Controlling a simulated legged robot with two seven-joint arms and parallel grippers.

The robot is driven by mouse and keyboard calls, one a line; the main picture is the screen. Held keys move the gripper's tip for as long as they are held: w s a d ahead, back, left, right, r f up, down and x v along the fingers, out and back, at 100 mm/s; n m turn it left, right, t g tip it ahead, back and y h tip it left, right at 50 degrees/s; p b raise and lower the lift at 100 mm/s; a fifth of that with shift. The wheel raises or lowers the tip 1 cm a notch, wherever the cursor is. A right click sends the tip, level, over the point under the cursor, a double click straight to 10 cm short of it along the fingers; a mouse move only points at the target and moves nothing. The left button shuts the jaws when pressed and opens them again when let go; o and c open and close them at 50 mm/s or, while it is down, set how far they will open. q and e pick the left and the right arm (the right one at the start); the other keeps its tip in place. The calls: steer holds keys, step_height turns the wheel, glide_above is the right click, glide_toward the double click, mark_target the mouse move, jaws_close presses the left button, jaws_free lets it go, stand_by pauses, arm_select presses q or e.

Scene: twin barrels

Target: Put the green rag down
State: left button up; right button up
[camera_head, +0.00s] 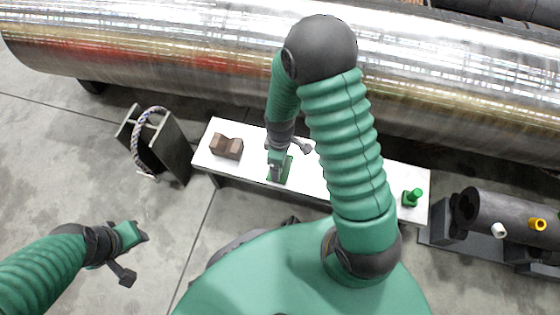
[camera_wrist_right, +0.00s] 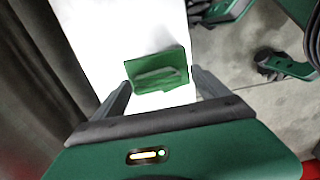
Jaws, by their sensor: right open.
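The green rag (camera_head: 286,173) lies on the white table (camera_head: 330,188) in the head view, partly hidden by my right gripper (camera_head: 277,170), which points down over it. In the right wrist view the rag (camera_wrist_right: 158,68) is a folded green piece on the white surface, ahead of and between the spread fingers of my right gripper (camera_wrist_right: 162,82). The right fingers are apart and do not hold the rag. My left gripper (camera_head: 137,257) is open and empty over the floor, left of the table.
A brown notched block (camera_head: 226,147) sits on the table's left end and a small green object (camera_head: 411,197) on its right end. A large shiny pipe (camera_head: 180,50) runs behind.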

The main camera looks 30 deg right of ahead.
steer(key=s+a+r+m+t+p, duration=0.1)
steer(key=r+m, duration=0.3)
steer(key=r, duration=0.6)
steer(key=s+a+r+m+t+p, duration=0.1)
steer(key=s+a+r+m+p, duration=0.2)
steer(key=r, duration=0.8)
steer(key=shift+s+a+r+m+t+p, duration=0.2)
steer(key=shift+a+m+t+p, duration=0.1)
steer(key=shift+m+p, duration=0.35)
